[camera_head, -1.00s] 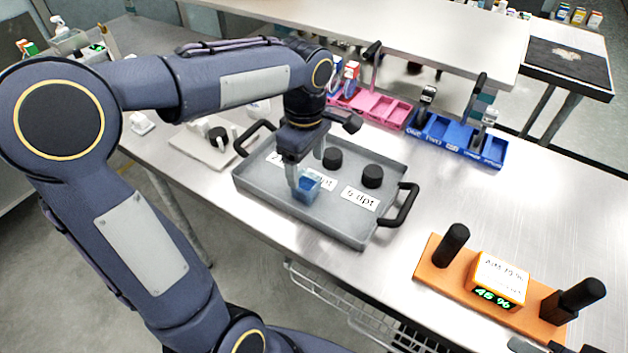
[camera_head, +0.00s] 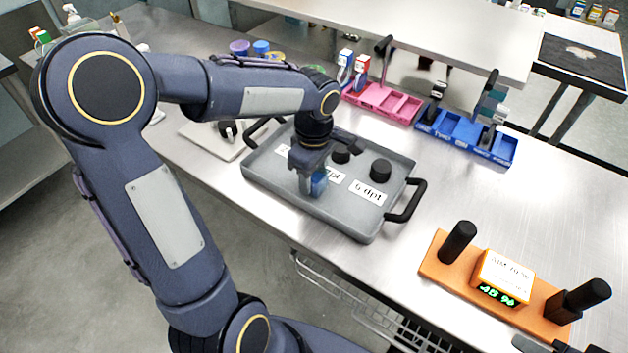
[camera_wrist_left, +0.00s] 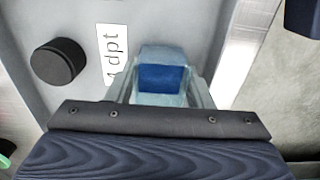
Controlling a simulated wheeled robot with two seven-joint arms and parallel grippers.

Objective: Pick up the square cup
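The square cup (camera_head: 319,182) is a small translucent blue cup standing on the grey tray, near its front edge. In the left wrist view the cup (camera_wrist_left: 161,78) shows from above with a blue inside. My left gripper (camera_head: 312,180) points down over the cup and hides part of it. In the left wrist view one finger of the left gripper (camera_wrist_left: 160,88) is on each side of the cup, close to its walls. I cannot tell whether the fingers press on it. My right gripper's fingers are not seen; only dark parts show at the lower right edge.
The grey tray (camera_head: 346,222) has black handles, several labels and two black round knobs (camera_head: 380,170) right of the cup. A pink rack (camera_head: 378,98) and a blue rack (camera_head: 462,130) stand behind. An orange stand (camera_head: 450,276) is at right. The table between is clear.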

